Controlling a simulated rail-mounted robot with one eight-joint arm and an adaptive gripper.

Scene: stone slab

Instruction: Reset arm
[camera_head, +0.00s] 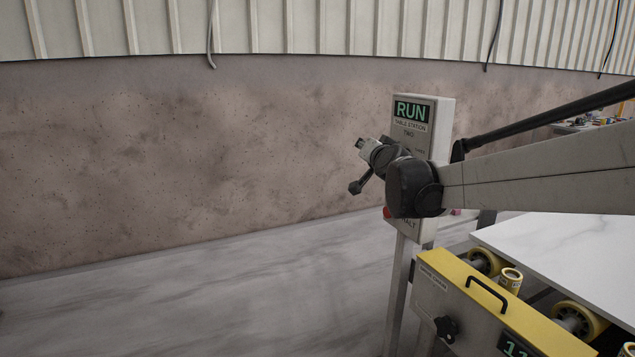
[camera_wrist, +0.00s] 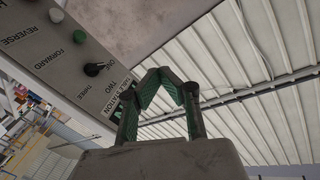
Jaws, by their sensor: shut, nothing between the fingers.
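My gripper (camera_wrist: 160,74) shows in the wrist view with its two green-padded fingers bent together at the tips, with nothing between them. In the head view my arm reaches in from the right and its end is in front of the control post (camera_head: 442,130), which has a green RUN sign. The arm hides the middle of the post's face. The post's panel (camera_wrist: 62,58) also shows at the left of the wrist view, beside the gripper, with a black knob (camera_wrist: 98,68) and the words FORWARD and REVERSE. Whether the gripper touches the post I cannot tell.
A white stone slab (camera_head: 570,250) lies on a roller table at the right. The table has a yellow-topped front rail (camera_head: 470,283) with a black handle and yellow rollers (camera_head: 577,318). A red button (camera_head: 387,212) shows beside my arm. The grey floor at the left is clear.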

